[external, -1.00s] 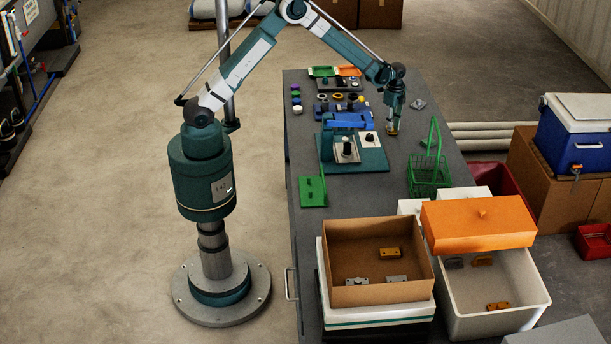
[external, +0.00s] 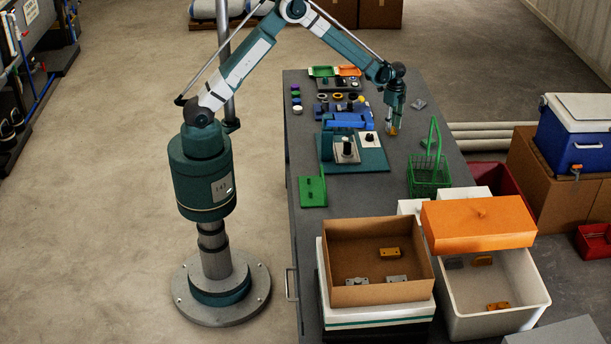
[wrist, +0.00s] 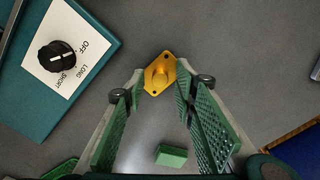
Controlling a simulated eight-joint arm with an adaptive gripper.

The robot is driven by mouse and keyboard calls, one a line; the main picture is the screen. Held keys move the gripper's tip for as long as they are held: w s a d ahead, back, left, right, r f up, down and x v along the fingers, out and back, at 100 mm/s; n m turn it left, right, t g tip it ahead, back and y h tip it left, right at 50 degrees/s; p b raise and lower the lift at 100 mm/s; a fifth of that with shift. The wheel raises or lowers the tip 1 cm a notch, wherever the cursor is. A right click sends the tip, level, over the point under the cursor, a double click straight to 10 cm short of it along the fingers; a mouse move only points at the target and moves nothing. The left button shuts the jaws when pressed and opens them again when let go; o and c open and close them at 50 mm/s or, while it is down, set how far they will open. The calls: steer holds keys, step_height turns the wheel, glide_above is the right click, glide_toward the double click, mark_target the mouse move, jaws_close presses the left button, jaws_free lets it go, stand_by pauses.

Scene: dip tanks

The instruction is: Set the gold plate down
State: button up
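The gold plate (wrist: 161,75) is a flat diamond shape with a raised round boss and small holes near its ends. In the wrist view it sits between the tips of my gripper (wrist: 160,79), which appear to touch its two edges. In the external view the gold plate (external: 391,130) shows just under my gripper (external: 393,120), over the grey bench right of the teal switch fixture. Whether it rests on the bench top or hangs slightly above is too small to tell.
The teal base with a black OFF/LONG/SHORT dial (wrist: 57,57) lies to the left. A green block (wrist: 171,156) lies near the fingers. A green wire basket (external: 428,175) stands nearer the camera.

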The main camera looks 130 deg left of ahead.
step_height(320, 180, up, 12)
steer(key=shift+f, duration=0.15)
stand_by(0.4)
stand_by(0.5)
stand_by(0.4)
